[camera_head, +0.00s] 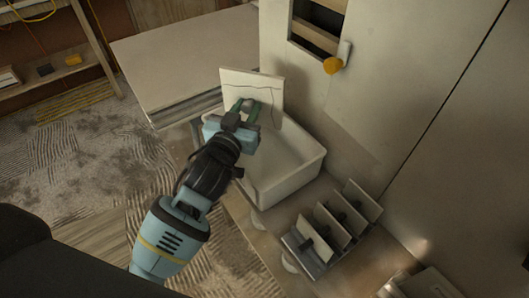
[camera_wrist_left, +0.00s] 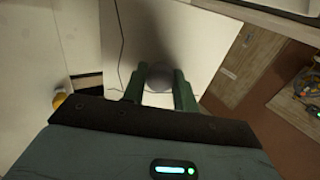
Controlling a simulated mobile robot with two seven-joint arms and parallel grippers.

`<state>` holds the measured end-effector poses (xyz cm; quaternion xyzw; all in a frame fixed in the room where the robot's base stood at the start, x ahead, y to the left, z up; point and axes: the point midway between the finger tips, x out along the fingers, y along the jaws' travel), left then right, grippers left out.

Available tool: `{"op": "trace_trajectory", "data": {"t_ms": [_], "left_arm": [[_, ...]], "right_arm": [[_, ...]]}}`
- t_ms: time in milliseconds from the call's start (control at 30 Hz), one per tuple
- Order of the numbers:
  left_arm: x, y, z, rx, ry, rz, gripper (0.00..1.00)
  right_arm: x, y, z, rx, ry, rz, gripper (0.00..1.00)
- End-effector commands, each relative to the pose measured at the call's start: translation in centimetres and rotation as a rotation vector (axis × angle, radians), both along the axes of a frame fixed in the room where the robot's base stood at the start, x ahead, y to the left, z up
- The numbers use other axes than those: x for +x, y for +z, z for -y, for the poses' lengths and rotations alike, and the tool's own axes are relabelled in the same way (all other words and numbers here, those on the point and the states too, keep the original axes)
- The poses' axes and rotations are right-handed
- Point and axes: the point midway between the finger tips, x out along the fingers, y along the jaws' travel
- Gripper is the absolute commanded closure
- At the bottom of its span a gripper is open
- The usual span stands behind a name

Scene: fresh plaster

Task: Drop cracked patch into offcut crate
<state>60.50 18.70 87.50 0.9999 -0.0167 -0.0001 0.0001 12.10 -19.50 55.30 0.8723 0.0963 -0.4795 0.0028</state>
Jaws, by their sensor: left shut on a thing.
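The cracked patch (camera_head: 263,86) is a pale square panel with a thin dark crack line across it. My left gripper (camera_head: 248,106) is shut on the grey knob on the patch's face and holds it tilted, near upright, over the back part of the crate. In the left wrist view, the patch (camera_wrist_left: 205,40) fills the middle, with the crack at its left and the knob between the green fingers (camera_wrist_left: 159,76). The offcut crate, a white open tub (camera_head: 313,163), stands below; the part of its floor that shows is bare. My right gripper is out of view.
A rack (camera_head: 295,246) holding several upright panels with dark handles stands right of the crate. A pale table (camera_head: 180,55) lies to the back left.

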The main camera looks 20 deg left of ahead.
Motion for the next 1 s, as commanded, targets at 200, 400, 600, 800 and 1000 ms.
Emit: {"op": "trace_trajectory", "data": {"t_ms": [200,400,600,800,1000], "left_arm": [[0.0,-2.7,0.0,0.001,-0.001,-0.001,0.91],[0.0,-4.3,0.0,0.002,-0.001,0.000,0.91],[0.0,-4.5,0.0,0.001,-0.001,0.003,0.91],[0.0,-4.3,0.0,0.001,-0.001,0.003,0.69],[0.0,-4.4,0.0,0.001,-0.001,0.002,0.46]], "right_arm": [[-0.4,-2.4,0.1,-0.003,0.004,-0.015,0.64],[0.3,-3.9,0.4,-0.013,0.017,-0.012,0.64],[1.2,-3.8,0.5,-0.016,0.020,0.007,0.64],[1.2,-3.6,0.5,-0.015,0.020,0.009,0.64],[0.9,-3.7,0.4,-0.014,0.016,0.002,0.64]]}}
